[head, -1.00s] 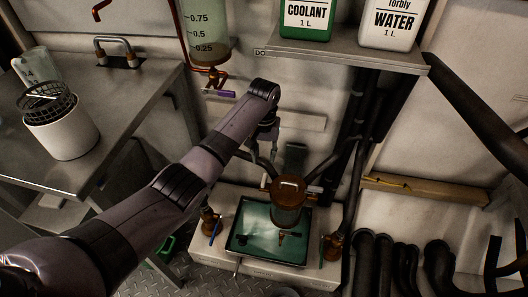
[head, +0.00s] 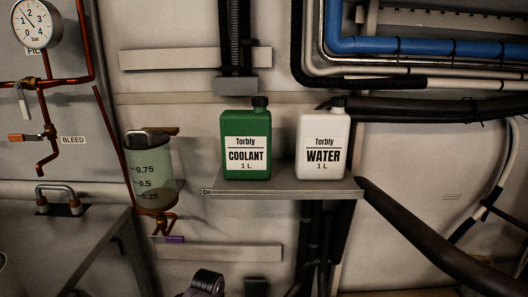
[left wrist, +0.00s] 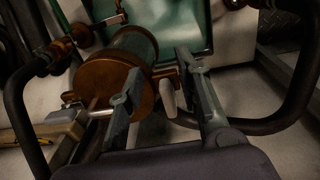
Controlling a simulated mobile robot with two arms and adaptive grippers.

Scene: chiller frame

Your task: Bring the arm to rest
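My left arm (head: 205,284) shows only as a dark joint at the bottom edge of the head view; its gripper is not visible there. In the left wrist view my left gripper (left wrist: 160,66) is open, its two grey fingers apart. Beyond and partly between the fingers is a copper-coloured round filter housing (left wrist: 108,82) with a pale handle (left wrist: 168,96) on its side. I cannot tell whether a finger touches it. No object is gripped. My right arm and gripper are not in view.
A green coolant bottle (head: 247,145) and a white water bottle (head: 323,148) stand on a wall shelf (head: 285,190). A graduated vessel (head: 150,176) hangs to their left. A green tray (left wrist: 182,27) lies beyond the housing. Black hoses (left wrist: 296,100) curve beside the gripper.

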